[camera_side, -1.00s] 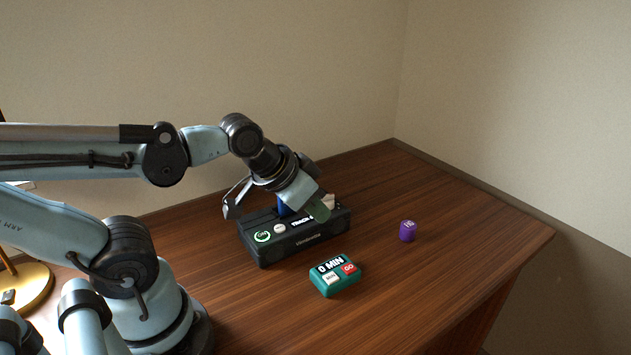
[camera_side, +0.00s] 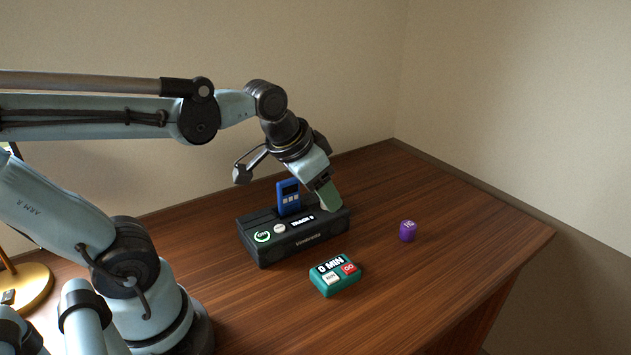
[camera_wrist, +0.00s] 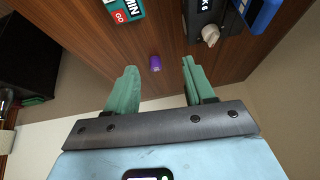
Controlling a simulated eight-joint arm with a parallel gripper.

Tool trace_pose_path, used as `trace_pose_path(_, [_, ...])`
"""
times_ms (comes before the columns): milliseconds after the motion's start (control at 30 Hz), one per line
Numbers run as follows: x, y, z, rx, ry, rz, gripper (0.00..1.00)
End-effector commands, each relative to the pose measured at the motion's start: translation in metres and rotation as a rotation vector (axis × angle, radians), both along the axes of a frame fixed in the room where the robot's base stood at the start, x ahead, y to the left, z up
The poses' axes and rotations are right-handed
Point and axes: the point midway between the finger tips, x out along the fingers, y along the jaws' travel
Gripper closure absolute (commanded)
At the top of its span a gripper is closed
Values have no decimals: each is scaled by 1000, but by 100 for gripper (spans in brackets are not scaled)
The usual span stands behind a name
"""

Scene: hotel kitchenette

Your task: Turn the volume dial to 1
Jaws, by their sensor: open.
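A black speaker dock (camera_side: 290,243) stands on the wooden desk, with a lit green button at its left, a white button and a "TRACK" display on top. In the wrist view, a pale dial (camera_wrist: 210,34) sticks up from the dock (camera_wrist: 205,18); in the side view my fingers hide it. A blue player (camera_side: 288,196) stands upright in the dock's top. My gripper (camera_side: 328,199) is tilted downward over the dock's right end. In the wrist view, my gripper (camera_wrist: 158,80) has its green fingers wide apart, with nothing held; the dial lies beyond the right finger's tip.
A teal timer (camera_side: 335,275) reading "0 MIN" lies in front of the dock. A gold lamp base (camera_side: 24,287) is at far left.

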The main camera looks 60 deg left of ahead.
Motion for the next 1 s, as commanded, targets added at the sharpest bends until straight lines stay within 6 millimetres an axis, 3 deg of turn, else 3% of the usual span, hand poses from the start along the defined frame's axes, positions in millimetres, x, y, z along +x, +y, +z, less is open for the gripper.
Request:
trace_pose_path(200, [35,32,21,43,179,-55,41])
trace_pose_path(500, [75,79,26,42,403,-153,41])
trace_pose_path(700, [86,97,23,27,483,-197,41])
trace_pose_path(1000, [88,101,6,22,498,-205,41])
